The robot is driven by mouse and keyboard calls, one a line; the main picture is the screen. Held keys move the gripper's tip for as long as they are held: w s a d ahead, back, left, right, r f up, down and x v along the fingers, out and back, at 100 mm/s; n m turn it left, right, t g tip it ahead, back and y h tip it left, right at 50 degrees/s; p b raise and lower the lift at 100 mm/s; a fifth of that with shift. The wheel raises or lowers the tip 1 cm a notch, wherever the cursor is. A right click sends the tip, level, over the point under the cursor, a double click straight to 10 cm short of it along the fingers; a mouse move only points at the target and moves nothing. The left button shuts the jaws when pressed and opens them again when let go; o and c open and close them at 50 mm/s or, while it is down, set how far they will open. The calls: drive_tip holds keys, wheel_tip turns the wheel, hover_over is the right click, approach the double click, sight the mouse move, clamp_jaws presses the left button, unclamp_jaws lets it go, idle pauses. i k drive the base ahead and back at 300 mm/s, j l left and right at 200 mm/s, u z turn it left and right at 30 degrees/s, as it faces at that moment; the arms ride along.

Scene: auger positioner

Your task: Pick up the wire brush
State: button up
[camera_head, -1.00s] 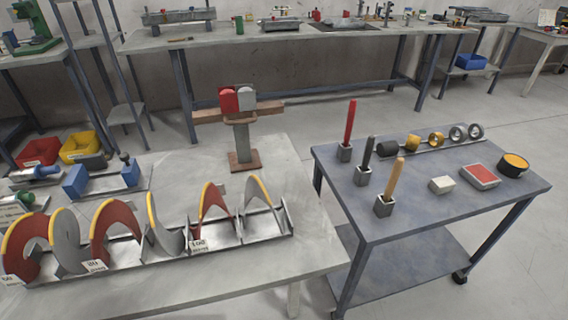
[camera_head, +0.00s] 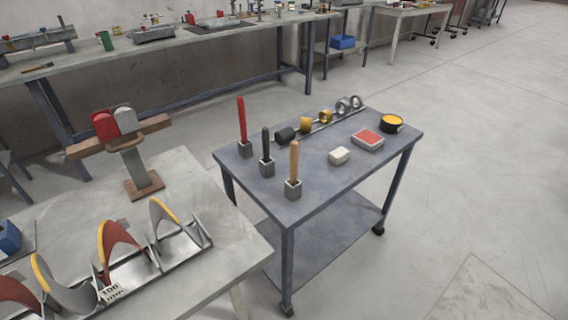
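Three upright handles stand in small grey blocks on the blue-grey cart (camera_head: 330,190): a red handle (camera_head: 242,120), a black handle (camera_head: 265,145) and a wooden handle (camera_head: 294,163). Their lower ends sit inside the blocks, so I cannot tell whether one is the wire brush. A small flat brush-like tool (camera_head: 38,68) lies on the back bench at the far left, too small to identify surely. My gripper is not in view.
A table with auger flights (camera_head: 120,240) stands at left. The floor (camera_head: 470,190) right of the cart is clear.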

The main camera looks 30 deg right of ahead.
sight(293, 147)
drive_tip(key=u, duration=1.35)
drive_tip(key=k+j+z, duration=0.1)
drive_tip(key=z, duration=1.5)
drive_tip(key=i+u, duration=0.45)
drive_tip(key=i, duration=0.35)
